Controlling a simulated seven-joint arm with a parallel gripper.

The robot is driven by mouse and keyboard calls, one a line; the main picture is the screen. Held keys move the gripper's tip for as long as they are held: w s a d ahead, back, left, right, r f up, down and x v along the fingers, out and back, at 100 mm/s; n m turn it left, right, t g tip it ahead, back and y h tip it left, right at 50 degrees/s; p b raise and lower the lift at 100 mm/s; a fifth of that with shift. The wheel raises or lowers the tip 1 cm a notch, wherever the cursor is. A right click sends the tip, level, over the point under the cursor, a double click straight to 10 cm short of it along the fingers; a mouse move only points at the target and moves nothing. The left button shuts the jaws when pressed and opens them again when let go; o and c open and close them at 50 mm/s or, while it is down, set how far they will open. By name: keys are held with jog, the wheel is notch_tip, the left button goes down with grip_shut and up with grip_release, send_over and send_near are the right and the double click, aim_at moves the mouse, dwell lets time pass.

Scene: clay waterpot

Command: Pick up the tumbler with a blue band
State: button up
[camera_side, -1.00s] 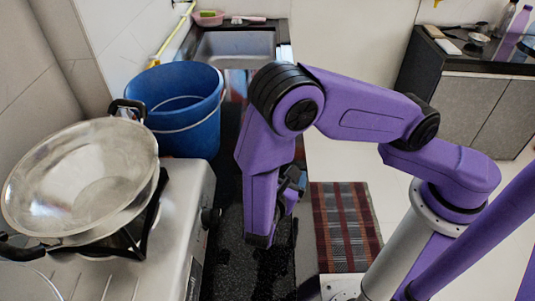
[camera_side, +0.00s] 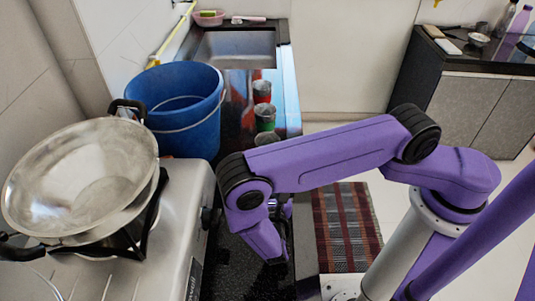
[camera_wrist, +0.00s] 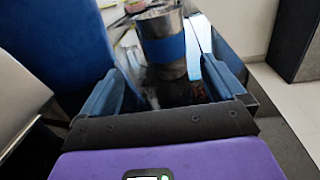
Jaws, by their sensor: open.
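The metal tumbler with a blue band (camera_wrist: 163,48) stands upright on the dark counter in the wrist view, ahead of my gripper (camera_wrist: 164,72). The two blue fingers are spread wide with nothing held between them, one to each side of the tumbler's line. I cannot tell if the fingertips reach its sides. In the side view a grey tumbler rim (camera_side: 266,138) shows just above my arm; its body and band are hidden. My gripper (camera_side: 284,208) is mostly hidden behind my forearm and wrist there.
A blue bucket (camera_side: 180,105) is close on the left, beside the stove with a metal wok (camera_side: 85,180). A sink (camera_side: 237,43) lies behind.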

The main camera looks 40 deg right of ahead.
jog(key=x, duration=0.6)
jog(key=shift+s, duration=0.1)
jog(key=shift+s+d+x, duration=0.15)
jog(key=shift+x, duration=1.25)
jog(key=shift+s+d+x, duration=0.1)
jog(key=shift+d+x, duration=0.05)
jog(key=shift+x, duration=1.2)
jog(key=c, duration=1.1)
